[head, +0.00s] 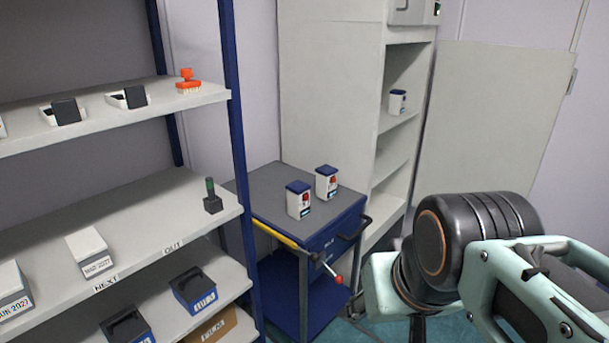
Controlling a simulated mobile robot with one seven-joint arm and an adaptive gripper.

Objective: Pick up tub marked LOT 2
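Two small white tubs with dark blue lids stand upright on the grey top of a blue cart: a left, nearer tub (299,203) and a right, farther tub (326,186). Both carry a red mark and a label too small to read. A third similar white tub (397,103) stands on a cabinet shelf behind. I cannot tell which tub is LOT 2. My arm, black and pale teal, fills the lower right, apart from the cart and tubs. I cannot make out its fingertips or whether my gripper is open or shut.
The blue cart (262,187) has a drawer and a yellow bar with a red knob in front. A shelf rack (150,215) with boxes, black bins and a stamp stands at left. The tall grey cabinet (330,90) stands behind. Bare cart top surrounds the tubs.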

